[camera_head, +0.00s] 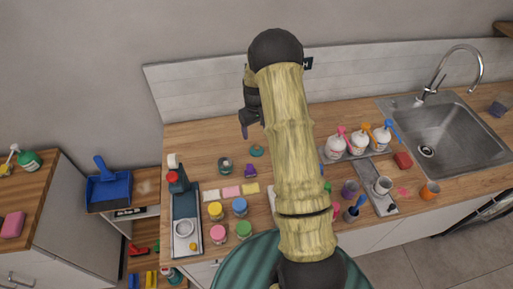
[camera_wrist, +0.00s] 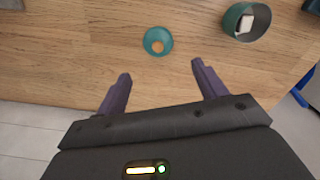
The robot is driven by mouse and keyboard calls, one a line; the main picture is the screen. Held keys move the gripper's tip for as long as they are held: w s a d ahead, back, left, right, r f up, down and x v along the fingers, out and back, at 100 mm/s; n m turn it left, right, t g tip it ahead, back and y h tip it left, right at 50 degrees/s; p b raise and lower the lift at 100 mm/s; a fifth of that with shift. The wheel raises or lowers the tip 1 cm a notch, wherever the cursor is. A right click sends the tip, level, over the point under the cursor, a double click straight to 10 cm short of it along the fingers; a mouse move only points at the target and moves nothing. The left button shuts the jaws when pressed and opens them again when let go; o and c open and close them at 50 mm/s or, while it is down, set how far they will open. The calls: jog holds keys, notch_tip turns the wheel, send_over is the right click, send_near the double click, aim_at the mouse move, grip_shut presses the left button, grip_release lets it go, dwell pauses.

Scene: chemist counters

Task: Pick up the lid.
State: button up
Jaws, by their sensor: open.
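A small round teal lid (camera_wrist: 149,37) with a tan-orange middle lies flat on the wooden counter in the wrist view. In the head view the teal lid (camera_head: 257,151) lies just left of my arm. My gripper (camera_wrist: 161,69) is open, its two purple fingers spread apart with nothing between them. In the wrist view the lid is beyond the fingertips, roughly centred between them and not touched. In the head view my gripper (camera_head: 244,131) is above the counter, and my arm hides part of it.
A teal round container (camera_wrist: 232,20) with something pale inside stands near the lid; it also shows in the head view (camera_head: 225,167). Coloured jars (camera_head: 215,210) and a scale-like device (camera_head: 186,215) stand to the left. White bottles (camera_head: 335,149) and a sink (camera_head: 440,135) are right.

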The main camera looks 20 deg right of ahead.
jog(key=p, duration=0.2)
send_over(257, 147)
jog(key=f, duration=0.5)
jog(key=shift+w+a, duration=0.15)
jog(key=shift+w, duration=0.2)
jog(key=shift+s+f+p, duration=0.1)
jog(key=shift+f+p, duration=0.3)
jog(key=shift+p, duration=0.05)
jog(key=shift+f+p, duration=1.15)
jog(key=shift+f, duration=1)
jog(key=shift+s, duration=0.2)
jog(key=c, duration=1.2)
